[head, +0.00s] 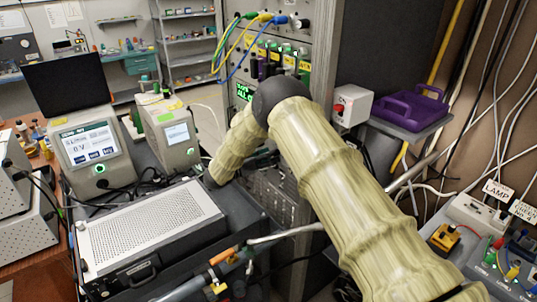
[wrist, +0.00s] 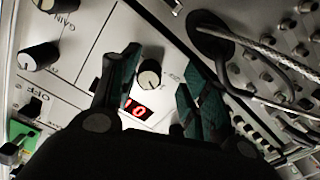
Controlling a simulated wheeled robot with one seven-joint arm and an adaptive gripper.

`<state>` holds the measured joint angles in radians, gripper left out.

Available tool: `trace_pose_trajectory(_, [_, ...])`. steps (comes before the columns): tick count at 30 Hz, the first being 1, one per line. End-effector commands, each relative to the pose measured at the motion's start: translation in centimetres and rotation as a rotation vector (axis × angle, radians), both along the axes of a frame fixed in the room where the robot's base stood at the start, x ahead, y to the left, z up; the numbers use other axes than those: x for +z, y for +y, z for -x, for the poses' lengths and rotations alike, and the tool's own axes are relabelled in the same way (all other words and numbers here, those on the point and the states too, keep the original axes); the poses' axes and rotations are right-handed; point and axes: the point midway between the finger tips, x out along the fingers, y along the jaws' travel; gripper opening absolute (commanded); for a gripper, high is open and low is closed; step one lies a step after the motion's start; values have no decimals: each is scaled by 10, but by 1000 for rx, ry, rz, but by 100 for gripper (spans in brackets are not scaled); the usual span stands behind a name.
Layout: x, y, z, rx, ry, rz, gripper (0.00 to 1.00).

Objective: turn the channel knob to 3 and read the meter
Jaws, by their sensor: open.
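In the wrist view, a small round pale-topped knob (wrist: 149,73) sits on a light panel between the two fingers of my gripper (wrist: 158,68). The gripper is open, with one finger on each side of the knob; I cannot tell whether either touches it. Its label is not readable, so I cannot confirm that it is the channel knob. A red digit display (wrist: 138,110) is beside it, tilted and partly cut off by the gripper; its digits look like a 1 and a 0. In the head view my arm hides the gripper and this panel.
In the wrist view, a GAIN knob (wrist: 57,4), another black knob (wrist: 39,56) and an OFF switch (wrist: 36,106) are at left. A cable (wrist: 250,45) enters a dark port at right. In the head view, colored cables (head: 238,40) hang from the rack.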

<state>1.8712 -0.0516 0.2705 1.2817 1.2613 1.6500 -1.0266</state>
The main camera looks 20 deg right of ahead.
Motion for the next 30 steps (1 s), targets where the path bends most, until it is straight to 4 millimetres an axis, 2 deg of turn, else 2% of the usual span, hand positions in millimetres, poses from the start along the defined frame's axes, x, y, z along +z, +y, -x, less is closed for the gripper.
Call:
trace_pose_trajectory(10, [0, -2, -2, 1, 1, 0, 44])
trace_pose_trajectory(15, [-1, -2, -3, 1, 1, -1, 13])
trace_pose_trajectory(17, [-1, -2, -3, 1, 2, -1, 2])
trace_pose_trajectory(18, [-1, -2, -3, 1, 2, -1, 0])
trace_pose_trajectory(30, [-3, -2, -2, 1, -14, -8, 0])
